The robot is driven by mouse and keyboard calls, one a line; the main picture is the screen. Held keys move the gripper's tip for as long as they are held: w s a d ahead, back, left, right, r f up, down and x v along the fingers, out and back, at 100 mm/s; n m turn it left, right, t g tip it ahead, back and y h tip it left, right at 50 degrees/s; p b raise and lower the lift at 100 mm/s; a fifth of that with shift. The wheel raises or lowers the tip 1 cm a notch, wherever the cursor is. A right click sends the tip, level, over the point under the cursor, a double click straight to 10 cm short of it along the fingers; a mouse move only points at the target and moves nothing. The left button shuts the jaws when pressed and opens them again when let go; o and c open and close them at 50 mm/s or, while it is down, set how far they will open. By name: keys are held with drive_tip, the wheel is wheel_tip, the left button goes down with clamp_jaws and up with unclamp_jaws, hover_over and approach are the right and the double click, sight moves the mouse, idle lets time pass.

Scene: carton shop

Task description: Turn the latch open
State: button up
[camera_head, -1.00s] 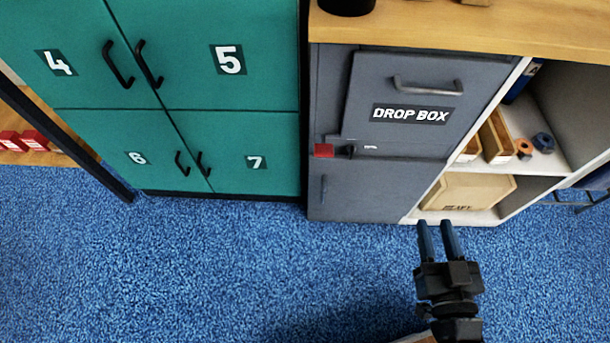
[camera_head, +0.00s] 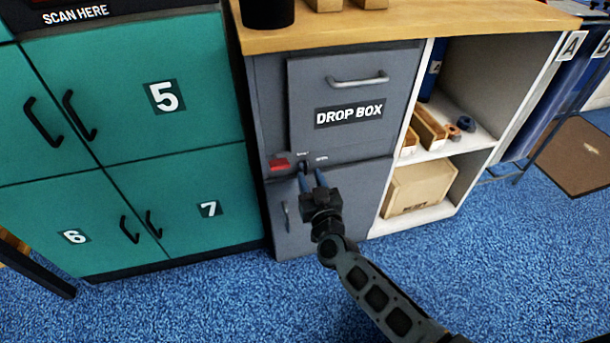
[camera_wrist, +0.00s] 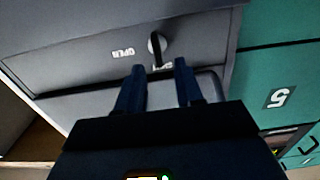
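The latch (camera_head: 304,165) is on the grey drop box front, below the DROP BOX door (camera_head: 350,88). In the wrist view the latch (camera_wrist: 156,44) is a round metallic knob with a dark lever pointing at a label partly covered that seems to read SHUT. An OPEN label (camera_wrist: 122,53) sits beside it. The door looks closed. My gripper (camera_head: 311,176) is right at the latch. In the wrist view my gripper (camera_wrist: 160,68) is open, its two fingers apart on either side of the lever's line. Whether they touch the lever cannot be told.
A red tag (camera_head: 280,164) is left of the latch. Green lockers (camera_head: 100,170) stand left. An open shelf (camera_head: 455,155) with wooden trays and a carton (camera_head: 418,190) is right. A wooden counter (camera_head: 400,28) is above. Blue carpet in front is clear.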

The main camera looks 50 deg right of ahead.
sight(306, 168)
drive_tip(key=shift+b+x, duration=0.3)
drive_tip(key=shift+x, duration=1.25)
drive_tip(key=shift+d, duration=0.1)
drive_tip(key=shift+s, duration=0.1)
clamp_jaws()
